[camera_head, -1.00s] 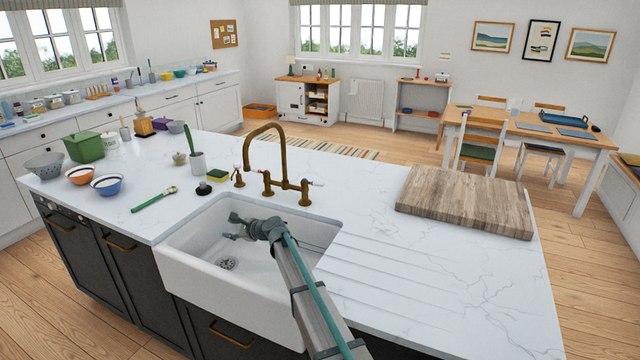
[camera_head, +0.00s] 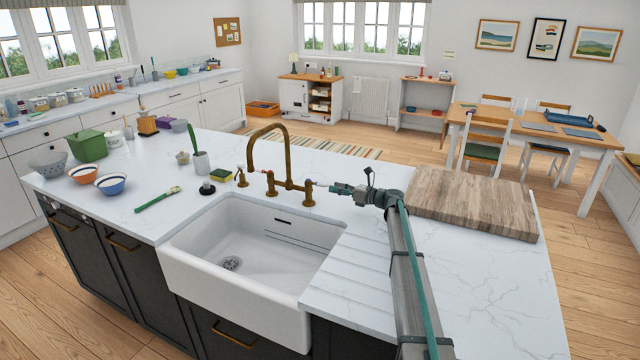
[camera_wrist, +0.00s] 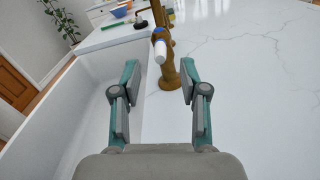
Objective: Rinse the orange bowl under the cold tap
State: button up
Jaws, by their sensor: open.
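The orange bowl (camera_head: 83,174), pale inside, stands upright on the island's left end beside a blue bowl (camera_head: 110,184). The brass tap (camera_head: 283,184) arches at the back of the white sink (camera_head: 235,288); no water shows. Its right-hand lever (camera_head: 308,190) has a pale end, which also shows in the wrist view (camera_wrist: 161,50). My gripper (camera_head: 340,188) is open and empty, just right of that lever. In the wrist view my fingers (camera_wrist: 159,72) stand on either side of the lever's line, with its end just ahead between them. Contact cannot be told.
A wooden board (camera_head: 470,200) lies right of my gripper. A sponge (camera_head: 221,175), a green brush (camera_head: 157,199) and a grey utensil pot (camera_head: 201,163) are left of the tap. The sink is empty.

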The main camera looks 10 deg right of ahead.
aim_at(312, 182)
jog(key=p+x, duration=0.2)
jog(key=x, duration=0.5)
jog(key=shift+r, duration=0.1)
jog(key=shift+w+a, duration=0.45)
jog(key=shift+a, duration=0.1)
grip_shut()
